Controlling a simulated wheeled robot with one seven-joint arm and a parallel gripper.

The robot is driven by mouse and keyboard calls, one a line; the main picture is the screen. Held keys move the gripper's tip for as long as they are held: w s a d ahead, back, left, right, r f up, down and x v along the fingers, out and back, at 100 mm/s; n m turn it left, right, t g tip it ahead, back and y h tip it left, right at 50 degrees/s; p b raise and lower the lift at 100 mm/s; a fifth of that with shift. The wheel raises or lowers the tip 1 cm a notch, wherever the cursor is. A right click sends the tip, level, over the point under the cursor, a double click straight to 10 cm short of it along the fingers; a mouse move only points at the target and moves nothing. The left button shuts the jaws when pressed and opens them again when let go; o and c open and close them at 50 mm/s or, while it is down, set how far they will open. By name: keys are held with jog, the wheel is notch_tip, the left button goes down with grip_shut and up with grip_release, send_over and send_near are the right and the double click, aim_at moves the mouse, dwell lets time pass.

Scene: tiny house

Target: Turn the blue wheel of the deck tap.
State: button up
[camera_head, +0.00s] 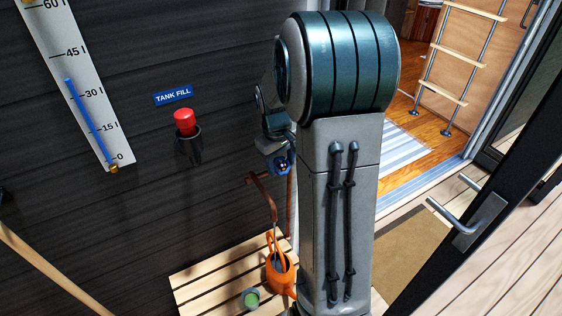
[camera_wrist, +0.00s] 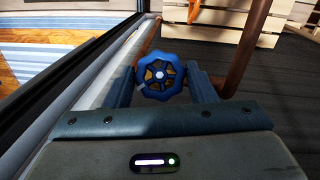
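The blue wheel (camera_wrist: 161,76) of the deck tap shows in the wrist view, a lobed handwheel with a pale hub. It also shows small in the head view (camera_head: 281,167), under the end of my arm. My gripper (camera_wrist: 160,83) has one finger on each side of the wheel, with narrow gaps visible, so it looks open around it. Whether a fingertip touches the rim is hard to tell. The copper pipe of the tap (camera_head: 264,194) runs left of the wheel and bends down towards an orange watering can (camera_head: 280,276).
A red button (camera_head: 185,122) under a TANK FILL sign (camera_head: 173,95) and a litre gauge (camera_head: 72,70) are on the dark wall. A slatted wooden platform (camera_head: 215,283) carries the can and a green-topped pot (camera_head: 250,298). An open glass door (camera_head: 470,215) stands at the right.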

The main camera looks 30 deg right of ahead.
jog(key=shift+m, duration=0.3)
jog(key=shift+d+r+m+y+p, duration=0.1)
jog(key=shift+d+m+y+p, duration=0.05)
jog(key=shift+m+y+p, duration=0.6)
jog(key=m+y, duration=0.2)
jog(key=m, duration=0.1)
jog(key=shift+d+m+y+p, duration=0.15)
jog(key=shift+m+y+p, duration=0.2)
jog(key=o, duration=1)
jog(key=v, duration=1.3)
jog(key=shift+s+d+r+p, duration=0.2)
jog(key=shift+s+p, duration=0.1)
jog(key=shift+p, duration=0.1)
